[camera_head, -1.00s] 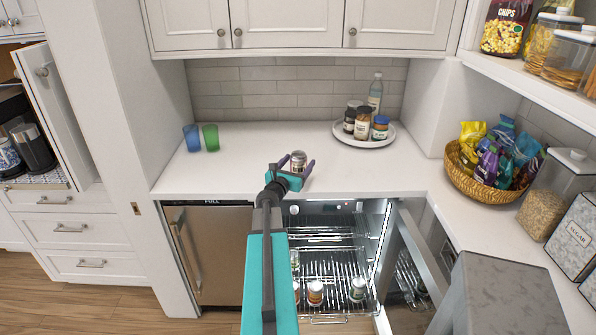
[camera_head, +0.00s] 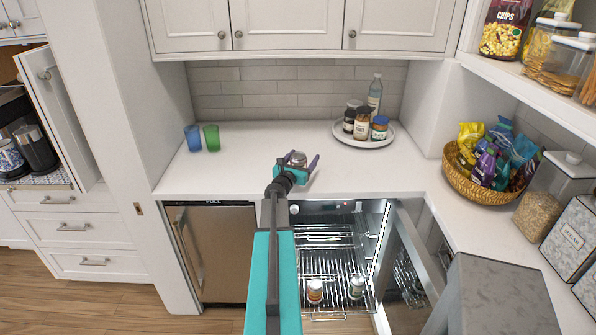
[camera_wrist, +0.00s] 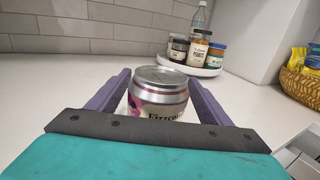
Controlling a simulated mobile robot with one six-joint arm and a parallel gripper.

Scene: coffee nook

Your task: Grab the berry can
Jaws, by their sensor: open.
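A silver-topped can (camera_head: 297,158) stands upright on the white counter. In the wrist view the can (camera_wrist: 160,98) shows a pale label with a pink-purple patch and the partly visible word "Fizzco"; its lower part is hidden behind my gripper's palm and I cannot read a flavour. My gripper (camera_head: 301,159) is open, with a purple finger on each side of the can. In the wrist view my gripper (camera_wrist: 160,90) shows the can between the fingers, close to the palm, with no clear squeeze on it.
Below the counter an open drinks fridge holds cans (camera_head: 315,291) on a wire rack (camera_head: 335,262); its door (camera_head: 415,250) stands open to the right. Blue (camera_head: 192,138) and green cups (camera_head: 211,137) stand left. A round tray (camera_head: 350,141) with jars is behind right. Counter around the can is clear.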

